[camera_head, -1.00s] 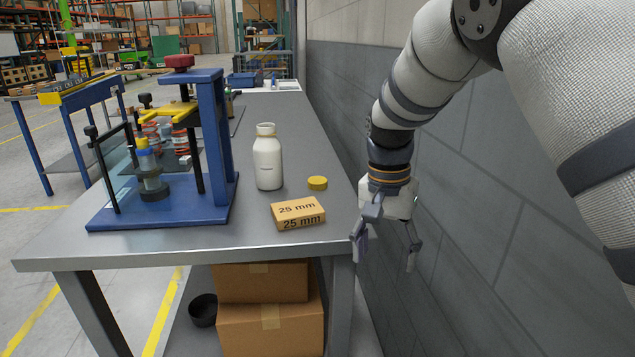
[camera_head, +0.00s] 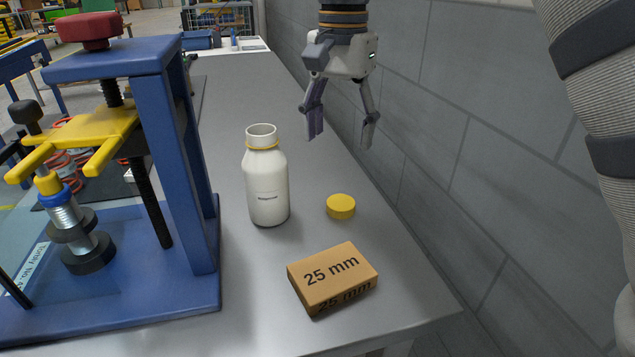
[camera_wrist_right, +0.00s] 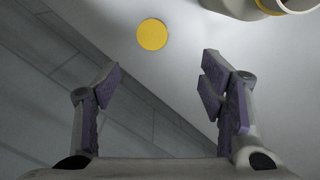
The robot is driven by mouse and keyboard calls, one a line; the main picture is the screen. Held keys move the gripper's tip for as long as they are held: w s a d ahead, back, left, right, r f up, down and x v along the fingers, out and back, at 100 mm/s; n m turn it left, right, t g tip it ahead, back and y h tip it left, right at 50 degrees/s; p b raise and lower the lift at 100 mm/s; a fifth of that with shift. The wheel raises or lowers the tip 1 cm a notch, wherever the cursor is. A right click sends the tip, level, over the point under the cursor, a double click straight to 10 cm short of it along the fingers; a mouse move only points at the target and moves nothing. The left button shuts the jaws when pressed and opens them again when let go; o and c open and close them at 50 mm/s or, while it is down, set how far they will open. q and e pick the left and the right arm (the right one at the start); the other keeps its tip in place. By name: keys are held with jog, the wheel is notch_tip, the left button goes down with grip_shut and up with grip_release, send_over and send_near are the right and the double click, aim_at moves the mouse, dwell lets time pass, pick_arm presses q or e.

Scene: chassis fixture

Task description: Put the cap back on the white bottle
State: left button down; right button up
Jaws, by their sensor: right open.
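The white bottle (camera_head: 267,185) stands upright and uncapped on the grey metal table, with a yellow ring around its neck. Part of it also shows at the top right of the right wrist view (camera_wrist_right: 262,6). The yellow cap (camera_head: 341,207) lies flat on the table, to the right of the bottle and apart from it. In the right wrist view the cap (camera_wrist_right: 152,34) is ahead of the fingers. My right gripper (camera_head: 340,138) is open and empty, pointing down above the table's right side, beyond the cap in the head view. My left gripper is not in view.
A box marked 25 mm (camera_head: 332,279) lies in front of the cap. A blue press fixture (camera_head: 182,170) with a yellow fork stands left of the bottle. A grey wall (camera_head: 450,130) runs along the table's right side. The table behind the bottle is clear.

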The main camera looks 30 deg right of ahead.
jog(key=s, duration=0.2)
send_over(341, 202)
notch_tip(341, 202, down, 6)
jog(key=shift+w+f, duration=0.1)
jog(key=shift+f, duration=0.15)
notch_tip(341, 202, down, 5)
jog(key=shift+f, duration=0.1)
dwell(0.4)
jog(key=shift+c, duration=0.3)
jog(key=c, duration=0.7)
